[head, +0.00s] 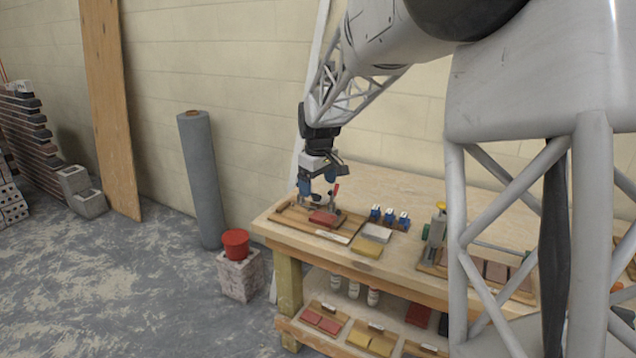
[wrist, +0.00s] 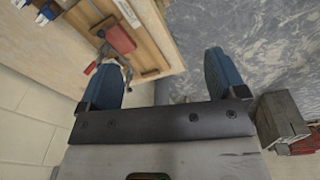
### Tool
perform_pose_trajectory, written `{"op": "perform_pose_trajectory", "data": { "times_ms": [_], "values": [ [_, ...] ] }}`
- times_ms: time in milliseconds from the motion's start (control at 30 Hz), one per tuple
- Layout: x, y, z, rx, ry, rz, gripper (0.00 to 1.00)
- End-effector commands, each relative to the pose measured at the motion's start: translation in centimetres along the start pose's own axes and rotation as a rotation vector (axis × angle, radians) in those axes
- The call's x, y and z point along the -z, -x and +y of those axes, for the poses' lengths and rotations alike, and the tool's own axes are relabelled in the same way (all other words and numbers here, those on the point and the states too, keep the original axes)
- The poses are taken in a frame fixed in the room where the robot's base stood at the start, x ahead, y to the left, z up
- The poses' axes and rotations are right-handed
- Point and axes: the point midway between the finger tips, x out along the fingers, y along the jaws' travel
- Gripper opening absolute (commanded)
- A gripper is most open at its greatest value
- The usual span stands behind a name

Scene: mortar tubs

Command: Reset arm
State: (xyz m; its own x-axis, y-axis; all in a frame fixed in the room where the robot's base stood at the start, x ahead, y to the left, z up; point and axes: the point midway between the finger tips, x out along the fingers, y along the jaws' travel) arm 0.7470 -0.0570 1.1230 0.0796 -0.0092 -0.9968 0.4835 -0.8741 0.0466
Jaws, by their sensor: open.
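My gripper (head: 318,190) is above the left end of the wooden workbench (head: 290,222), pointing down. Its two blue fingers are wide apart with nothing between them. In the wrist view, my gripper (wrist: 165,82) has the bench's edge and the grey floor beyond its fingers. A red tile (head: 324,217) lies on a wooden board (head: 352,228) below my gripper. The tile also shows in the wrist view (wrist: 120,38), apart from the fingers. A metal clamp with a red handle (wrist: 91,67) stands beside the tile.
Several small blue-and-white items (head: 389,216), a grey tile (head: 376,233) and a yellow tile (head: 366,247) are right of the board. A grey roll (head: 200,180) leans on the wall.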

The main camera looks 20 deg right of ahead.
Motion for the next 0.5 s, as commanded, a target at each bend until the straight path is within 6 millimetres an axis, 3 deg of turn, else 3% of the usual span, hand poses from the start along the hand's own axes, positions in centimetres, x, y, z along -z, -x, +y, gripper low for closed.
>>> {"op": "perform_pose_trajectory", "data": {
  "times_ms": [500],
  "values": [
    [-0.49,0.47,-0.43,-0.002,-0.007,0.003,0.9]
  ]
}}
